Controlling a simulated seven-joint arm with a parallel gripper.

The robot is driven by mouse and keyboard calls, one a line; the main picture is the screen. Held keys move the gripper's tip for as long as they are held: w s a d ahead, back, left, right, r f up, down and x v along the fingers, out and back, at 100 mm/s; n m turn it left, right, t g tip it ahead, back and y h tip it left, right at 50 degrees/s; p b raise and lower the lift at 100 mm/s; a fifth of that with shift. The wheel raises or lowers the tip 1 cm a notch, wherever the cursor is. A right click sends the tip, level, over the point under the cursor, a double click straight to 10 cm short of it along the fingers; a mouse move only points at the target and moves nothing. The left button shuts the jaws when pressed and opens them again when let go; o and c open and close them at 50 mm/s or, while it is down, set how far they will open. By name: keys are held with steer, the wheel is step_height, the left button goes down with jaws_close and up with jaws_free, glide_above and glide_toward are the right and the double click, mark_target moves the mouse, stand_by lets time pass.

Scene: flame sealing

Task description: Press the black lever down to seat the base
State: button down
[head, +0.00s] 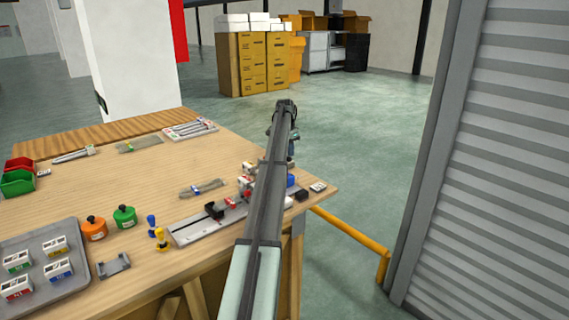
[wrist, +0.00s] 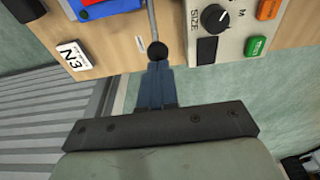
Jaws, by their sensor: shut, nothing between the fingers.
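In the wrist view, a black ball knob (wrist: 157,50) sits at the end of a thin metal rod, which looks like the black lever. My gripper (wrist: 159,68) is shut, with nothing between its blue-grey fingers. Its fingertips are right at the knob, touching it or nearly so; I cannot tell which. In the head view, my arm crosses the bench and hides the lever. A long grey fixture rail (head: 190,232) with a small black and red clamp (head: 214,209) lies left of my arm. I cannot make out the base.
A control box (wrist: 225,25) with a dial, an orange button and a green button stands beside the knob. The grey tray (head: 80,290) holds several small boxes. Orange (head: 94,230) and green (head: 124,217) containers stand near the rail.

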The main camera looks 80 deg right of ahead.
steer(key=shift+w+a+r, duration=0.15)
steer(key=shift+r, duration=1)
steer(key=shift+w+a+r, duration=0.1)
steer(key=shift+r, duration=1.05)
